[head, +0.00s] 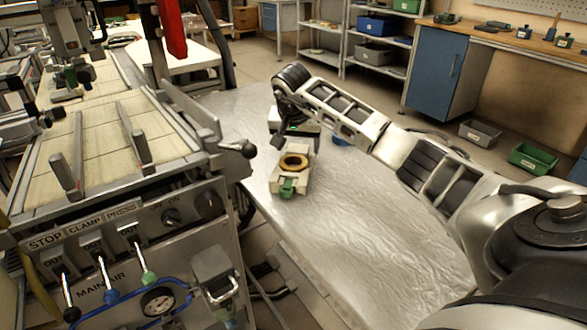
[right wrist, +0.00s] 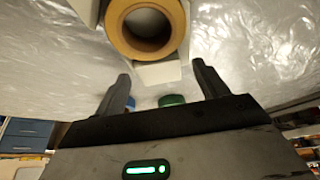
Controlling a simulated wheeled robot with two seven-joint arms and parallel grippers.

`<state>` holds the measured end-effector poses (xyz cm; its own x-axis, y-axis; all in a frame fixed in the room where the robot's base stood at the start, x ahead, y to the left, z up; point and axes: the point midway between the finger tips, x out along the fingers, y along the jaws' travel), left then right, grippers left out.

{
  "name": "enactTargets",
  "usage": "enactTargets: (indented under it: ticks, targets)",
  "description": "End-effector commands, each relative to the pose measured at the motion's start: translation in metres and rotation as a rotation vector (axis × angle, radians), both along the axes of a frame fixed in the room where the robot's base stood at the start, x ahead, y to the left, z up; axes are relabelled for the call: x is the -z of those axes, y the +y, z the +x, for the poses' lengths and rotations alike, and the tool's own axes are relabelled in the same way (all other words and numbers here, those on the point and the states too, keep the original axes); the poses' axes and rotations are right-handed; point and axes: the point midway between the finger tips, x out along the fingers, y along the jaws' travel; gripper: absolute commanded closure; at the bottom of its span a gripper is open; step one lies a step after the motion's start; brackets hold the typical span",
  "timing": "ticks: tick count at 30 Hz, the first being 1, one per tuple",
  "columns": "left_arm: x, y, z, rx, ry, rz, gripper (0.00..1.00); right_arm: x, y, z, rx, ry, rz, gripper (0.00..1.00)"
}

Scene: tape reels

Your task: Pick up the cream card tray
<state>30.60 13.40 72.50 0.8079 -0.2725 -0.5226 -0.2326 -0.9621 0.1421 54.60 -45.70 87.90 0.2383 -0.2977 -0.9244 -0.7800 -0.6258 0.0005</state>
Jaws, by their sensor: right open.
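The cream card tray (head: 304,181) lies on the silvery-covered table in the head view, with a brown-yellow tape reel (head: 293,162) on it and a green piece (head: 287,188) at its near end. In the right wrist view the reel (right wrist: 147,25) is at the top, with part of a cream surface (right wrist: 158,73) below it. My right gripper (right wrist: 162,75) is open, its two fingers apart with nothing clearly held between them. In the head view this gripper (head: 279,143) is at the tray's far side, partly hidden. My left gripper is not in view.
A pale block with a green part (head: 300,127) sits behind the tray, partly covered by my right arm. A blue item (head: 341,140) is beside that arm. A machine with levers and a gauge (head: 158,302) borders the table at left. The table's front is clear.

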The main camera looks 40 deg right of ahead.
Motion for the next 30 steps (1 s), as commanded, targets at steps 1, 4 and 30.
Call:
enactTargets:
  ticks: [1, 4, 30]
  targets:
    - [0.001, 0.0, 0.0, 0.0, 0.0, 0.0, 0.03, 0.006, -0.001, 0.001, 0.001, 0.001, 0.0, 0.27]
    - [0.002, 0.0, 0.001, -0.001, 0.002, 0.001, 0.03, 0.01, -0.003, 0.002, 0.001, 0.0, 0.0, 0.27]
    - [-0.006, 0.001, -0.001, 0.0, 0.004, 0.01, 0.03, -0.001, -0.006, 0.0, 0.004, -0.002, -0.003, 0.81]
